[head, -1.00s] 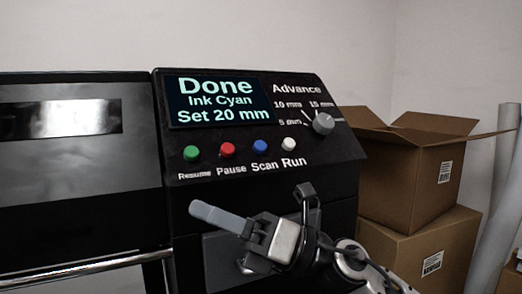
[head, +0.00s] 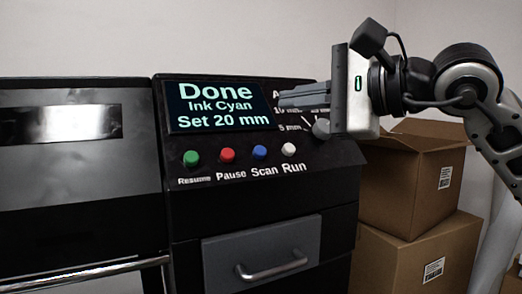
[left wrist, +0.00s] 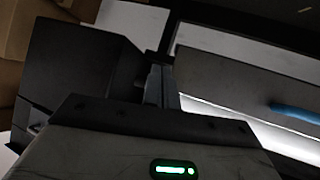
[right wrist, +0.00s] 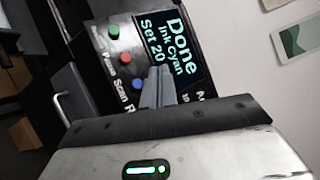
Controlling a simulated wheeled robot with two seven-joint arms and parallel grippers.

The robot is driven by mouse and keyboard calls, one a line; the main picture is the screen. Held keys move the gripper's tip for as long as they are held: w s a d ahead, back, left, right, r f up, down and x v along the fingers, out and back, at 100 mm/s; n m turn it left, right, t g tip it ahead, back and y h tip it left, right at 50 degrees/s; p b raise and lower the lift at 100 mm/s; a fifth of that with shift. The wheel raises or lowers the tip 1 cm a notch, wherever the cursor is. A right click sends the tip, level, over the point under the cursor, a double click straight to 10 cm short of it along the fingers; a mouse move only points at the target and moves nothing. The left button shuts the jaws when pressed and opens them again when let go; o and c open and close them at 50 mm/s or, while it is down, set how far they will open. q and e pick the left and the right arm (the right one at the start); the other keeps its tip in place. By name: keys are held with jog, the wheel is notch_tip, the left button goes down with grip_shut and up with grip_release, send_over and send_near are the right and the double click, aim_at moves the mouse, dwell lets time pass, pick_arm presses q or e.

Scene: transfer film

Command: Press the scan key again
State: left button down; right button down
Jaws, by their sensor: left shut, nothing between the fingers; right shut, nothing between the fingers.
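The blue Scan key (head: 260,153) sits on the sloped black panel, between the red Pause key (head: 227,155) and the white Run key (head: 289,149). It also shows in the right wrist view (right wrist: 138,84), close to the fingers. The screen (head: 218,104) reads "Done, Ink Cyan, Set 20 mm". My right gripper (head: 284,99) is shut and empty, above and right of the Scan key, its fingers pointing left across the Advance labels. My left gripper (left wrist: 156,76) is shut and empty in the left wrist view, and is outside the head view.
The grey Advance dial (head: 321,129) is just below my right gripper, which hides part of its scale. The green Resume key (head: 191,158) is at the left. A drawer with a handle (head: 272,270) is below. Cardboard boxes (head: 415,180) stand at the right.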

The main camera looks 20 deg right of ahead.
aim_at(260, 152)
jog(key=shift+f, duration=0.15)
pick_arm(q)
jog(key=f+b, duration=0.1)
jog(key=b, duration=0.2)
jog(key=shift+d+f, duration=0.15)
pick_arm(e)
jog(key=w+f, duration=0.6)
jog(key=shift+w+a, duration=0.1)
jog(key=shift+a, duration=0.2)
dwell(0.8)
pick_arm(q)
jog(key=shift+w, duration=0.1)
pick_arm(e)
jog(key=shift+f, duration=0.1)
dwell(0.7)
pick_arm(q)
jog(key=shift+f+b, duration=0.1)
jog(key=shift+b, duration=0.2)
pick_arm(e)
jog(key=shift+w+f, duration=0.2)
jog(key=shift+w, duration=0.1)
